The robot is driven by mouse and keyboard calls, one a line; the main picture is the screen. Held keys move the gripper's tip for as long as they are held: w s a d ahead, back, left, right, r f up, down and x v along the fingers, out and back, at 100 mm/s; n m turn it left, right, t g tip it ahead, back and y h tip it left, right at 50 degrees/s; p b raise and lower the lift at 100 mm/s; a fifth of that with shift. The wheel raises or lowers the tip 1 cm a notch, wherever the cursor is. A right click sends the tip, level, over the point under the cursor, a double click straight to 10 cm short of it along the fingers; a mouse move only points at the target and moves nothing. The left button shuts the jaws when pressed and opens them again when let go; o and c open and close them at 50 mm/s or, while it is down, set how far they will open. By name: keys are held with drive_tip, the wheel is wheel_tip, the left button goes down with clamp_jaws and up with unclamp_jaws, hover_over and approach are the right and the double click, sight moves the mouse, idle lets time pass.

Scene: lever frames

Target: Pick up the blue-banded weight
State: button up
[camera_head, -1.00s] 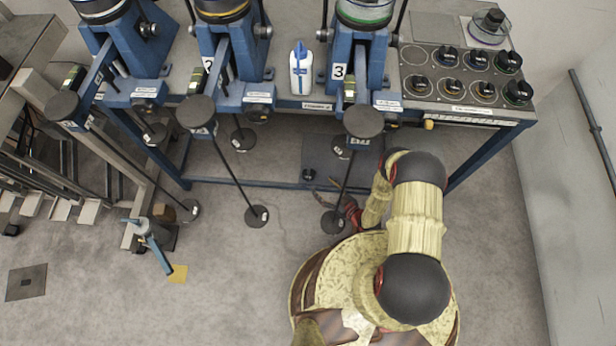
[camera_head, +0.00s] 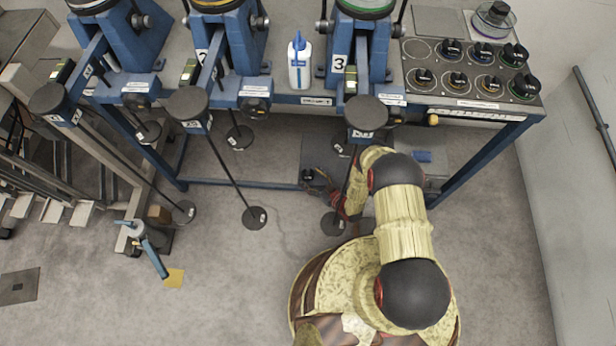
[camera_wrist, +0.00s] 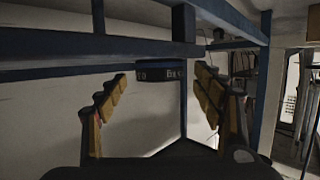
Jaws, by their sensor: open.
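A dark round weight (camera_wrist: 160,75) with a dark bluish band and pale lettering shows between the finger tips in the wrist view. In the head view a small dark object (camera_head: 308,175), probably the same weight, sits low by the frame's lower crossbar, at the edge of a dark floor plate. My gripper (camera_head: 322,187) is open close beside it, below bench height and partly hidden by my arm. In the wrist view its fingers (camera_wrist: 160,78) stand apart to either side of the weight. I cannot tell how far ahead the weight is, and no contact shows.
The blue bench frame's crossbar (camera_head: 245,183) runs close to my gripper. Hanging rods with black discs (camera_head: 333,223) stand near my arm. More banded weights fill the grey tray (camera_head: 415,100) on the bench. A blue object (camera_head: 422,157) lies under the bench.

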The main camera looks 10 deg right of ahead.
drive_tip(key=shift+c, duration=0.7)
drive_tip(key=c, duration=1.3)
drive_tip(key=shift+r, duration=0.1)
drive_tip(key=shift+c, duration=0.2)
